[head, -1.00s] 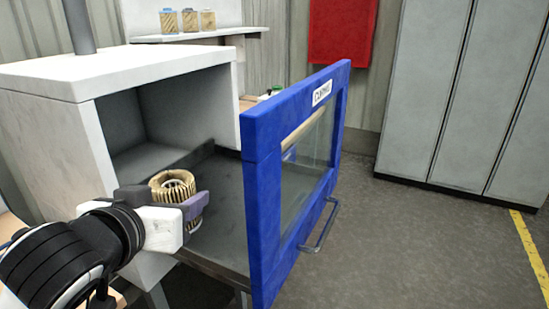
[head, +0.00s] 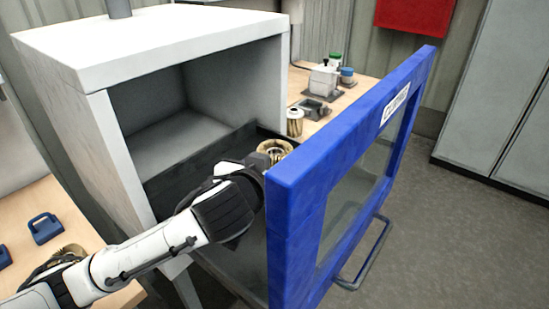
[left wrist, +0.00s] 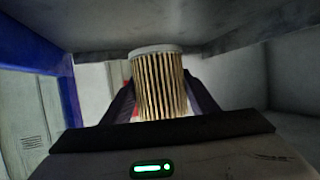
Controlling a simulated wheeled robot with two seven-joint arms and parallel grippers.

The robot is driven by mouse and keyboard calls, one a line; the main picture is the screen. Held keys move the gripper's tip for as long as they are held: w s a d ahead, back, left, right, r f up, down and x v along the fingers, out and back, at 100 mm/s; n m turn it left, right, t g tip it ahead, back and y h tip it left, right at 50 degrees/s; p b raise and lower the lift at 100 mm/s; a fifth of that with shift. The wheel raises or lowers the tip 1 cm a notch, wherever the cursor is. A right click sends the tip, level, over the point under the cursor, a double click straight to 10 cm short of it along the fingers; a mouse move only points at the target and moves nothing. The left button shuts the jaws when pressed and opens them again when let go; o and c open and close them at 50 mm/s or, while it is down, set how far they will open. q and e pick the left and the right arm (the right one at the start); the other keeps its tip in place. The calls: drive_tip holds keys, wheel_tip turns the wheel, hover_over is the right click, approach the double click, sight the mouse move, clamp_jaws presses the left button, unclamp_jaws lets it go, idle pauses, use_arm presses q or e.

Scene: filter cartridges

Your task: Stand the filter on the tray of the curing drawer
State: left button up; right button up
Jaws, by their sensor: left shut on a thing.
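My left gripper (head: 264,163) is shut on the filter (head: 275,149), a tan pleated cylinder with an open ring top. It holds the filter over the far part of the dark drawer tray (head: 243,258), close behind the blue drawer front (head: 290,190). My forearm and wrist hide the filter's lower part in the head view. In the left wrist view, the filter (left wrist: 158,85) shows its pleats and a pale end cap between the two fingers. I cannot tell whether it touches the tray. The drawer is pulled out. My right gripper is not in view.
The white cabinet (head: 150,45) stands left of the drawer front. A bench behind holds another filter (head: 294,122) and a white device (head: 322,79). A table at the lower left holds a blue object (head: 44,228) and a tan ribbed thing partly behind my arm.

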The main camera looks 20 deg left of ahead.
use_arm(q)
drive_tip(key=shift+f+b, duration=0.7)
drive_tip(key=shift+f, duration=0.2)
wheel_tip(320, 180, down, 2)
drive_tip(key=shift+f+b, duration=0.15)
drive_tip(key=shift+b, duration=1)
drive_tip(key=shift+f+b, duration=0.4)
drive_tip(key=shift+f, duration=0.05)
drive_tip(key=shift+s+p, duration=0.1)
drive_tip(key=shift+p, duration=0.45)
drive_tip(key=shift+f+b, duration=0.4)
drive_tip(key=shift+f, duration=0.2)
drive_tip(key=o, duration=1.1)
